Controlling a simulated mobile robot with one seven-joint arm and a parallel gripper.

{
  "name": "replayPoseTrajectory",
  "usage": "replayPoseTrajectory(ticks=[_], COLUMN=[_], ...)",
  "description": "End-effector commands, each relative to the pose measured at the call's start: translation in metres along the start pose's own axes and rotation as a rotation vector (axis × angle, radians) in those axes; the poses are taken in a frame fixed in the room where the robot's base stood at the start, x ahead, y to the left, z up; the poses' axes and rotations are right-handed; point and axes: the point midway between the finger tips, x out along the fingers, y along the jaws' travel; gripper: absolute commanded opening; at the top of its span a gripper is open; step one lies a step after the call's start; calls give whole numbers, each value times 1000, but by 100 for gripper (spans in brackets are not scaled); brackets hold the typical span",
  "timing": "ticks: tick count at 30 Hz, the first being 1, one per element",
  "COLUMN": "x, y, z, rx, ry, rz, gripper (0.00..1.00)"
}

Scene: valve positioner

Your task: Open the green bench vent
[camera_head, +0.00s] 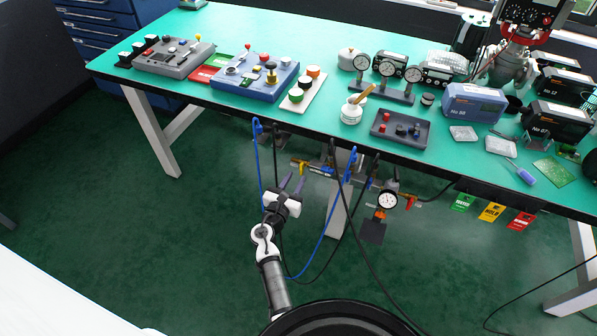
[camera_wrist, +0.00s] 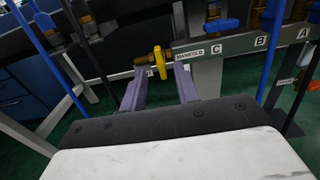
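My gripper (camera_head: 293,183) is below the front edge of the bench, facing the valve manifold. In the wrist view its two purple fingers (camera_wrist: 159,84) are apart with nothing between them. A yellow valve handle (camera_wrist: 160,62) by the MANIFOLD label shows beyond the gap, apart from the fingers; it also shows in the head view (camera_head: 303,168). Blue valve handles (camera_wrist: 222,25) sit above labels C, B and A. A small label (camera_wrist: 287,82) at the right is unreadable. I cannot make out a green vent handle in either view.
Blue hoses (camera_head: 330,220) and black cables hang in front of the manifold, close to my arm. A pressure gauge (camera_head: 387,200) hangs to the right. Green, yellow and red tags (camera_head: 491,212) hang from the bench edge. The bench top (camera_head: 225,25) holds control boxes and gauges.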

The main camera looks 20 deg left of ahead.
Motion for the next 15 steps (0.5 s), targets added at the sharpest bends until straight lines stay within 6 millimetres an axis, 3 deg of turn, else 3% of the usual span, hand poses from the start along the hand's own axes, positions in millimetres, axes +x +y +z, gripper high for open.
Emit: replayPoseTrajectory(ticks=[6,15], x=[28,34], y=[0,0], z=[1,0], rx=[1,1], ry=[0,1], rz=[0,0], gripper=[31,31])
